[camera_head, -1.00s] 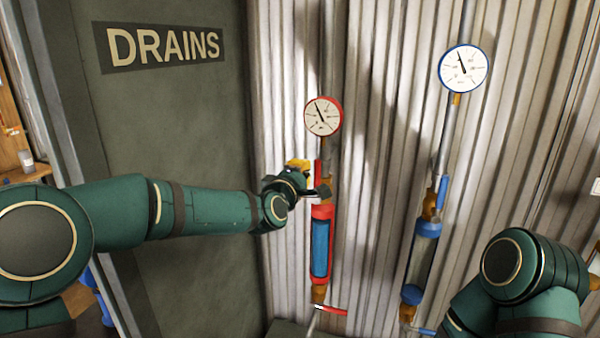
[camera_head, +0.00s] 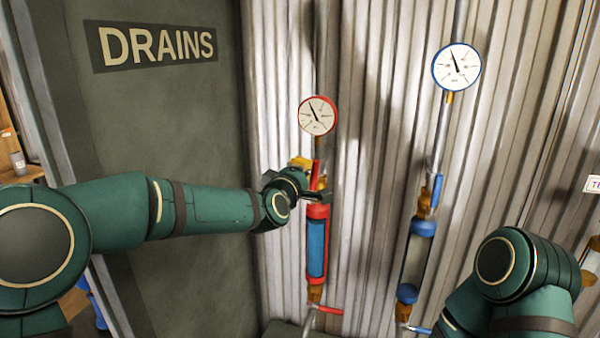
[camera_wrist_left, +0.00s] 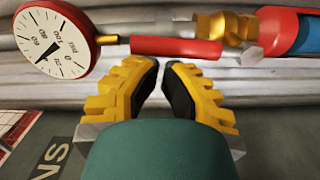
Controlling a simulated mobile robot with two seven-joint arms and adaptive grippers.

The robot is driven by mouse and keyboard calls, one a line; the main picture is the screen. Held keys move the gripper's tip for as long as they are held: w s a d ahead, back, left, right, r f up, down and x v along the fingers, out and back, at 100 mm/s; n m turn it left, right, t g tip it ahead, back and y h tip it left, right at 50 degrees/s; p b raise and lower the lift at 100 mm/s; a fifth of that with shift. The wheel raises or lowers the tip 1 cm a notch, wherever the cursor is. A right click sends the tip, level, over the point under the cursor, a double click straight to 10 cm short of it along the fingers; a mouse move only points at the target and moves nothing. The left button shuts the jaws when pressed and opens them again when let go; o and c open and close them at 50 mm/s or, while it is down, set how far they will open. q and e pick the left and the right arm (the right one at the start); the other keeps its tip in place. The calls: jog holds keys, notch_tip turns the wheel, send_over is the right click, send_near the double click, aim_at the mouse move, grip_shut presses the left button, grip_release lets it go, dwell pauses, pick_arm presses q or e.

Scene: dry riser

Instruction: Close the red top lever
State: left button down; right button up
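The red top lever (camera_head: 316,173) stands upright along the pipe, under the red-rimmed gauge (camera_head: 318,115) and above the red-and-blue cylinder (camera_head: 317,245). In the left wrist view the red lever (camera_wrist_left: 176,47) lies across, between the gauge (camera_wrist_left: 55,38) and a brass fitting (camera_wrist_left: 228,27). My left gripper (camera_head: 308,172) is beside the lever at its left, partly hidden by its own wrist. In the left wrist view, its yellow fingers with black pads (camera_wrist_left: 161,66) have a narrow empty gap, with tips just short of the lever. Contact cannot be told. My right gripper is out of view.
A blue-rimmed gauge (camera_head: 457,67) and blue cylinder (camera_head: 417,255) with a blue lever (camera_head: 437,190) stand to the right. A lower red lever (camera_head: 329,310) sticks out below. Corrugated wall (camera_head: 375,200) is close behind; the DRAINS panel (camera_head: 190,120) is left.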

aim_at(317, 170)
pick_arm(q)
jog(key=d+m, duration=0.1)
jog(key=m, duration=0.1)
jog(key=s+d+m, duration=0.1)
jog(key=d+m, duration=0.1)
jog(key=shift+r, duration=0.1)
jog(key=s+d+f+m+y, duration=0.1)
jog(key=d+f+m, duration=0.4)
jog(key=m, duration=0.5)
jog(key=shift+s+d, duration=0.45)
jog(key=shift+d, duration=0.05)
jog(key=shift+d+f, duration=0.1)
jog(key=shift+f, duration=0.05)
